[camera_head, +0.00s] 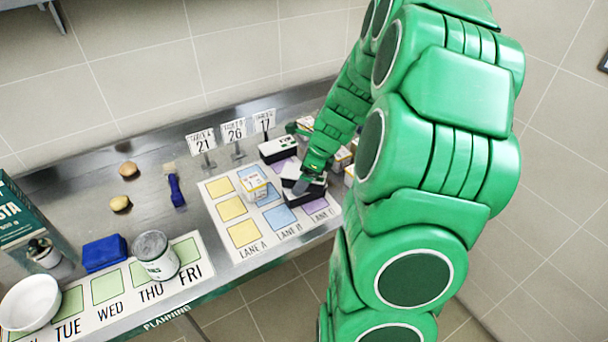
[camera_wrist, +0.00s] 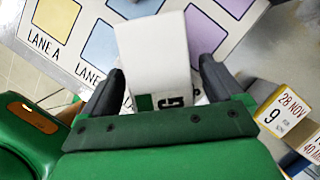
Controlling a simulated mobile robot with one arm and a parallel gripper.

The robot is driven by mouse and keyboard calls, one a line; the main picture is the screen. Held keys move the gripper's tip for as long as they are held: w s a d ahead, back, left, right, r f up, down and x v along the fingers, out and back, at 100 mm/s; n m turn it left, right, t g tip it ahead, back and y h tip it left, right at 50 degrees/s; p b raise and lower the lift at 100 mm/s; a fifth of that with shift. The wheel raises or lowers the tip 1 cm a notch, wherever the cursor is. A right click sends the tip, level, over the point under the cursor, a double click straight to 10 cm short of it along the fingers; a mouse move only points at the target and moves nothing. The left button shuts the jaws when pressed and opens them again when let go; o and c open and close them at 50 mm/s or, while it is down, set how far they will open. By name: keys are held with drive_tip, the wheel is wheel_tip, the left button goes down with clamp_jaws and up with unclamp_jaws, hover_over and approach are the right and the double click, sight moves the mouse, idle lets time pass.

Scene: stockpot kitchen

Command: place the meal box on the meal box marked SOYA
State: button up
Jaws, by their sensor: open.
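A white-topped meal box (camera_wrist: 153,52) lies between the fingers of my gripper (camera_wrist: 158,88) in the wrist view. The fingers are open, one on each side of it. Its near end carries a green patch and dark lettering, partly hidden by my gripper. In the head view my gripper (camera_head: 308,183) is at black-and-white boxes (camera_head: 292,171) that look stacked on the lane mat. Another black box with a white top (camera_head: 278,149) stands just behind. I cannot read SOYA on any box.
The lane mat (camera_head: 213,188) has coloured squares. A small white box (camera_head: 254,189) stands on it. Dated boxes (camera_wrist: 286,111) crowd the right side. Number signs (camera_head: 234,131) stand behind. A can (camera_head: 156,256), blue box (camera_head: 104,253) and white bowl (camera_head: 30,302) are at the left.

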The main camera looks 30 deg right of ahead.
drive_tip(key=v, duration=1.2)
drive_tip(key=s+a+r+n+g, duration=0.2)
drive_tip(key=s+a+n, duration=0.3)
drive_tip(key=a+n, duration=0.25)
drive_tip(key=s+a+r+n+g, duration=0.1)
drive_tip(key=s+a+n, duration=0.5)
drive_tip(key=a, duration=0.3)
drive_tip(key=s+a+n+g+h, duration=0.1)
drive_tip(key=s+a+n, duration=0.1)
drive_tip(key=s+n, duration=0.4)
drive_tip(key=s+a+n+g+h, duration=0.1)
drive_tip(key=s+a+n+h, duration=0.1)
drive_tip(key=s+n, duration=0.5)
drive_tip(key=s+a, duration=0.1)
drive_tip(key=s, duration=0.1)
drive_tip(key=shift+s+a+r, duration=0.25)
drive_tip(key=shift+a+r, duration=0.1)
